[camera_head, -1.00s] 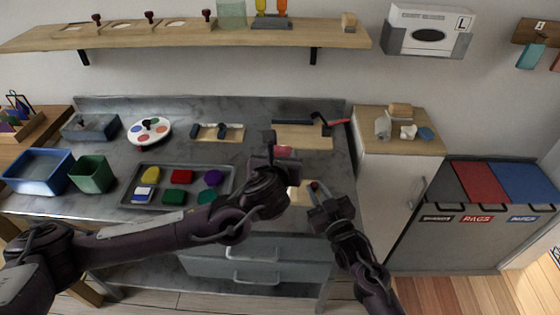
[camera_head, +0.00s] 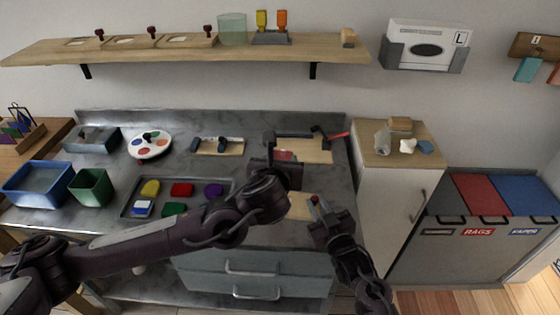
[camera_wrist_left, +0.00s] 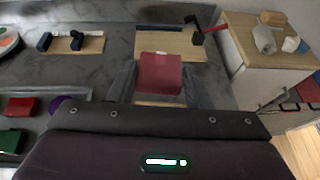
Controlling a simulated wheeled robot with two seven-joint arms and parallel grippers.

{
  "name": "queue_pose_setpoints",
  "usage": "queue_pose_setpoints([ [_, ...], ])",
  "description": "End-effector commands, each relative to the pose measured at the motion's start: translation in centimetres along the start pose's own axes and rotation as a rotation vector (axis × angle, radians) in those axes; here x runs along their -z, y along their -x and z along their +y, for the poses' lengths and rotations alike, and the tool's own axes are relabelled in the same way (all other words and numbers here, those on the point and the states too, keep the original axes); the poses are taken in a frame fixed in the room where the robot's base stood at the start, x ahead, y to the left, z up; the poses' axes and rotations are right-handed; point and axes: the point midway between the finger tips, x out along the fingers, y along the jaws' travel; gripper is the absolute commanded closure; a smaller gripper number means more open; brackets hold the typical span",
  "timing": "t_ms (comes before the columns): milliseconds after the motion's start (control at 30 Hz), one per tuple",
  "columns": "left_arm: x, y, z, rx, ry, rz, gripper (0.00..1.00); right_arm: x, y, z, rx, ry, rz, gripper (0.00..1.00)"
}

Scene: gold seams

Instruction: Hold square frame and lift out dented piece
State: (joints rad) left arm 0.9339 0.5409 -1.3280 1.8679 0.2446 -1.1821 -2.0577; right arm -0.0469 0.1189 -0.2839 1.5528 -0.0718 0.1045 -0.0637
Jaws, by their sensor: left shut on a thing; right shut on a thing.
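The left wrist view shows the red piece (camera_wrist_left: 159,76) between the two grey fingers; no dent can be made out. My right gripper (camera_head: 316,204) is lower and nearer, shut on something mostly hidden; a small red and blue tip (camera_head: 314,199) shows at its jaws. A pale wooden board (camera_head: 299,208) lies between the arms, partly covered. I cannot make out the square frame clearly.
Behind are a board with a red-handled hammer (camera_head: 330,136) and a board with dark clamps (camera_head: 216,145). At left are a tray of coloured blocks (camera_head: 128,207), a green bin (camera_head: 91,187) and a palette (camera_head: 149,146). A cabinet (camera_head: 380,205) stands close on the right.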

Motion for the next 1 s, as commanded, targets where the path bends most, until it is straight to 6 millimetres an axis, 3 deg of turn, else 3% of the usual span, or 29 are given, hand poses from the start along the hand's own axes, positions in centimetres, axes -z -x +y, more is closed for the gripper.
queue_pose_setpoints([
  [100, 0.0, 0.0, 0.0, 0.000, 0.000, -0.001, 0.92, -0.3, 0.1, 0.0, 0.000, 0.000, -0.006, 0.92],
  [133, 0.0, 0.0, 0.0, 0.000, 0.000, -0.001, 0.92, -0.3, 0.1, 0.0, 0.000, 0.000, -0.006, 0.75],
  [300, 0.0, 0.0, 0.0, 0.000, 0.000, -0.001, 0.92, -0.2, 0.1, 0.0, 0.000, 0.000, -0.004, 0.54],
  [667, 0.0, 0.0, 0.0, 0.000, 0.000, -0.001, 0.92, -0.1, 0.6, 0.0, 0.000, 0.000, -0.002, 0.54],
  [1000, 0.0, 0.0, 0.0, 0.000, 0.000, -0.001, 0.92, -0.2, 7.2, 0.0, 0.001, 0.001, -0.006, 0.54],
])
